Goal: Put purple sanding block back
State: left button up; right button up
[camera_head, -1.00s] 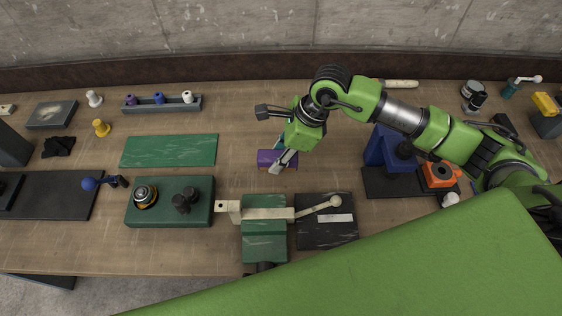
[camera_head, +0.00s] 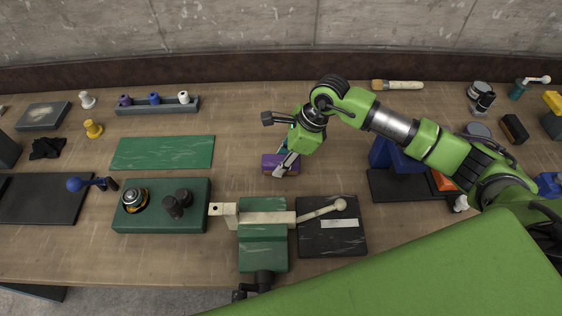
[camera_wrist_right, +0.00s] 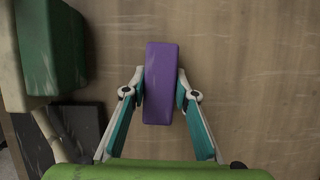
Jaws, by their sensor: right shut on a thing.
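The purple sanding block (camera_head: 279,164) lies on the wooden bench, or just above it, in the middle of the head view; I cannot tell if it touches the bench. My right gripper (camera_head: 288,160) comes down over it from the right and is shut on it. In the right wrist view the purple sanding block (camera_wrist_right: 158,83) stands upright in the picture between the two fingers of the right gripper (camera_wrist_right: 160,92), one finger on each long side. My left gripper does not show.
A flat green mat (camera_head: 163,152) lies to the left. Bare bench surrounds the block.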

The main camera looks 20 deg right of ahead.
jog(key=shift+f+b, duration=0.5)
jog(key=shift+b, duration=0.05)
jog(key=o, duration=1.1)
jog(key=shift+r, duration=0.1)
jog(key=shift+c, duration=0.2)
jog(key=shift+r+p, duration=0.25)
jog(key=shift+p, duration=0.3)
jog(key=p+v, duration=0.5)
jog(key=v, duration=0.8)
jog(key=shift+s+d+r+p, duration=0.2)
jog(key=shift+s+r+p, duration=0.1)
jog(key=shift+p, duration=0.1)
